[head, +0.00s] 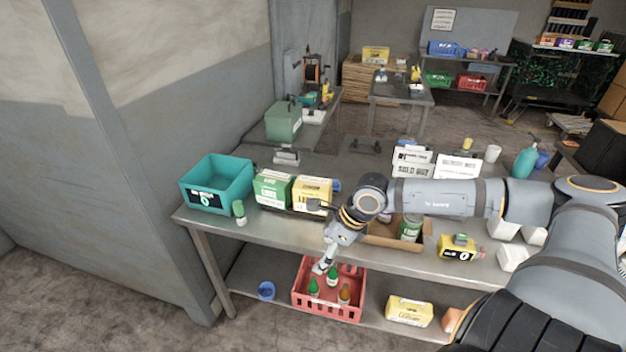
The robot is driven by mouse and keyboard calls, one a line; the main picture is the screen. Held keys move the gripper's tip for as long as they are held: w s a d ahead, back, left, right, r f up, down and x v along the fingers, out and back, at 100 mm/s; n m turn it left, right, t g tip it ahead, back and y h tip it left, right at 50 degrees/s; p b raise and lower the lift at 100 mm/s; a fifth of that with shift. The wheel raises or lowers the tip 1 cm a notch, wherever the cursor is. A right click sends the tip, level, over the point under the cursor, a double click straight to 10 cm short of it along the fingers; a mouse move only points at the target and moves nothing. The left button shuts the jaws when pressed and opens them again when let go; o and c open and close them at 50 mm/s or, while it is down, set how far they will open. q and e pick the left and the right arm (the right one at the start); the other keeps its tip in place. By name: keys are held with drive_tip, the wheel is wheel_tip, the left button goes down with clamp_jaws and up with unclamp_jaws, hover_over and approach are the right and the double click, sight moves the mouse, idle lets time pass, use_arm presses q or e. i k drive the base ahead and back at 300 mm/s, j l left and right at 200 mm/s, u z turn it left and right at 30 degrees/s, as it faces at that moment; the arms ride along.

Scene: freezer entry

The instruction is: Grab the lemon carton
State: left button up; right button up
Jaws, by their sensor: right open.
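A yellow and white carton (313,194) stands on the metal table beside a green and white carton (272,189). Another yellow and white carton (409,311) lies on the lower shelf at the right. Their print is too small to read surely, so I cannot tell which is the lemon carton. My right gripper (322,266) is open and points down in front of the table edge, over the red crate (329,312). It is apart from both yellow cartons. My arm passes just right of the carton on the table. My left gripper is out of view.
The red crate holds several bottles. A teal bin (216,183) and a green-capped bottle (239,212) stand at the table's left end. A cardboard tray (384,234) with cans is behind my arm. A blue cup (266,290) sits on the lower shelf.

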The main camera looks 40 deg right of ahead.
sight(305, 186)
drive_tip(key=i+l, duration=0.9)
